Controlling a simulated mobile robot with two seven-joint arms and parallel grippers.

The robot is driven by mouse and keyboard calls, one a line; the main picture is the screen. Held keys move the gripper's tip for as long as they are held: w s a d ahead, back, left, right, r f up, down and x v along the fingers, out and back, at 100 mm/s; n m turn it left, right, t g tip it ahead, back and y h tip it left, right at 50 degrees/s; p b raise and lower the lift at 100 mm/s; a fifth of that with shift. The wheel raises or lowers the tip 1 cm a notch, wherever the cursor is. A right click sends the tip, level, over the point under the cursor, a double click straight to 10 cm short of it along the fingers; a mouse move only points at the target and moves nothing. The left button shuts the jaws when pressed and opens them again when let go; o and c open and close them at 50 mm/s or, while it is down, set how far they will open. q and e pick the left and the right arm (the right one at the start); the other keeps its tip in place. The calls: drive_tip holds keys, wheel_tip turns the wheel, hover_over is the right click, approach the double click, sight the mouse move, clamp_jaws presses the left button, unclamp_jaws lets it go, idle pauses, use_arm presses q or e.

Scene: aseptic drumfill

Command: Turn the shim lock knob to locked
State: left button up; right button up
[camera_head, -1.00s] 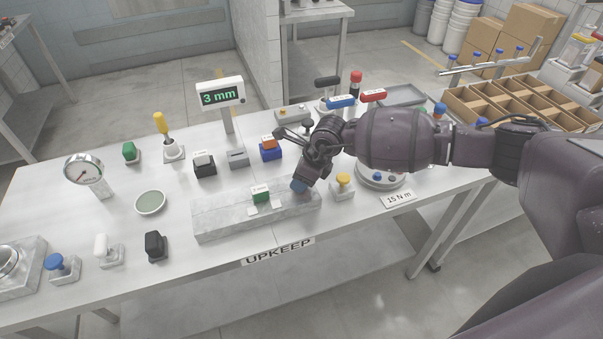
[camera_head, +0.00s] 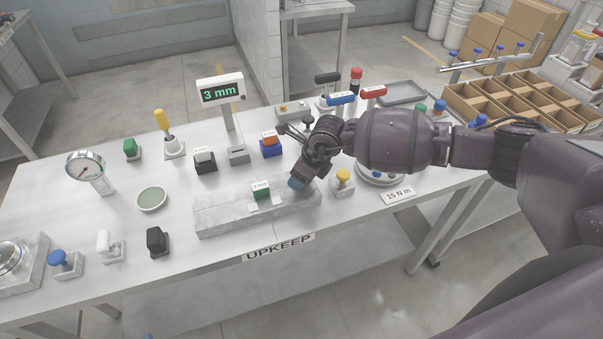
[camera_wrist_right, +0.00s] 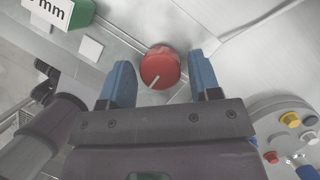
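The red shim lock knob (camera_wrist_right: 160,68) shows in the right wrist view, with a white pointer line aimed down and left. It sits by the end of the grey block (camera_head: 215,215), on which a green "3 mm" shim (camera_head: 262,190) stands. My right gripper (camera_wrist_right: 161,80) is open, its blue fingertips on either side of the knob with visible gaps. In the head view the right gripper (camera_head: 297,183) points down at the block's right end and hides the knob. A small blue piece at the head view's bottom edge looks like my left gripper's fingertip (camera_head: 147,336).
A yellow-topped knob (camera_head: 343,177) stands just right of my right gripper. A round base with coloured buttons (camera_wrist_right: 288,130) is further right, near the "15 N m" sign (camera_head: 398,195). A display (camera_head: 220,92) reads 3 mm. Coloured blocks stand behind the grey block.

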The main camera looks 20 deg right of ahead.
drive_tip(key=shift+o, duration=0.6)
drive_tip(key=v, duration=1)
drive_tip(key=shift+s+r+b, duration=0.15)
drive_tip(key=shift+r+b, duration=0.2)
drive_tip(key=shift+b, duration=0.1)
